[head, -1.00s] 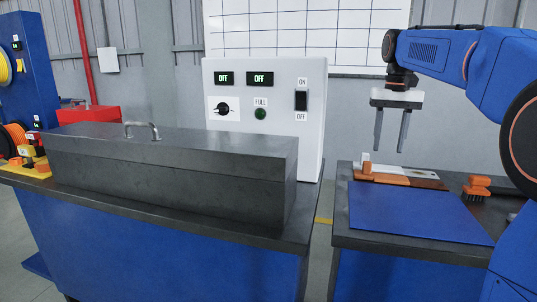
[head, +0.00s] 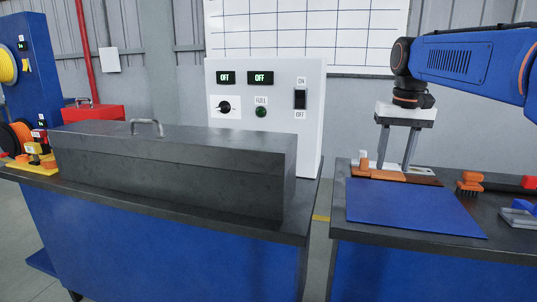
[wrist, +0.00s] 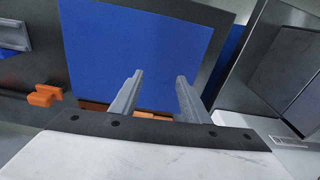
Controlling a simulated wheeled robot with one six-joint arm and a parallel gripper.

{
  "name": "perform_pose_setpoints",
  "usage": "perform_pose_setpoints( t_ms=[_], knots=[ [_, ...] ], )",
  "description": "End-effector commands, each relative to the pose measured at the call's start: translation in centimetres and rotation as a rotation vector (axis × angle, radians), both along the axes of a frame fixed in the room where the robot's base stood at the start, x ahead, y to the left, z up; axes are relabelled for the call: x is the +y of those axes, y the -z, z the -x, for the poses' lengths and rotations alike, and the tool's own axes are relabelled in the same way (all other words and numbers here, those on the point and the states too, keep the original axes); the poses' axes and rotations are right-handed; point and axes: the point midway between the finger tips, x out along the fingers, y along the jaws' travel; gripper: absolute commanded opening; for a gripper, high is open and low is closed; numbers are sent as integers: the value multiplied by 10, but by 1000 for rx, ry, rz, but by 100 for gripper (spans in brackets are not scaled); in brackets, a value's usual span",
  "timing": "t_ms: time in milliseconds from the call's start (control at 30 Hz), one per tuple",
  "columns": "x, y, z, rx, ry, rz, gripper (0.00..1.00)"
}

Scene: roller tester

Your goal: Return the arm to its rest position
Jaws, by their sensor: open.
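My gripper (head: 395,166) hangs from my blue arm, fingers pointing down and spread apart with nothing between them. In the head view its fingertips overlap the back of the right bench, by an orange-and-brown board (head: 395,176). I cannot tell whether they touch it. In the wrist view the two grey fingers (wrist: 156,92) stand apart in front of the blue mat (wrist: 140,45). The blue mat also shows in the head view (head: 410,208), lying flat and bare on the bench.
A white control box (head: 262,150) with two OFF displays stands behind a long dark lidded case (head: 180,175) on the left bench. An orange brush (head: 470,184) lies right of the mat. A gap separates the benches. A gridded board hangs on the wall.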

Motion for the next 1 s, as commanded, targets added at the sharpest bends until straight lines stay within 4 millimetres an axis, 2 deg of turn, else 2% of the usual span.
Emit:
perform_pose_setpoints(
  t_ms=[100, 367, 667, 800, 1000],
  knots=[
    [6, 14, 33, -34, -22, 3, 42],
    [18, 59, 102, -116, -79, 14, 42],
    [28, 125, 176, -207, -142, 28, 42],
    [32, 161, 210, -249, -169, 35, 42],
    [35, 207, 245, -299, -202, 44, 42]
  ],
)
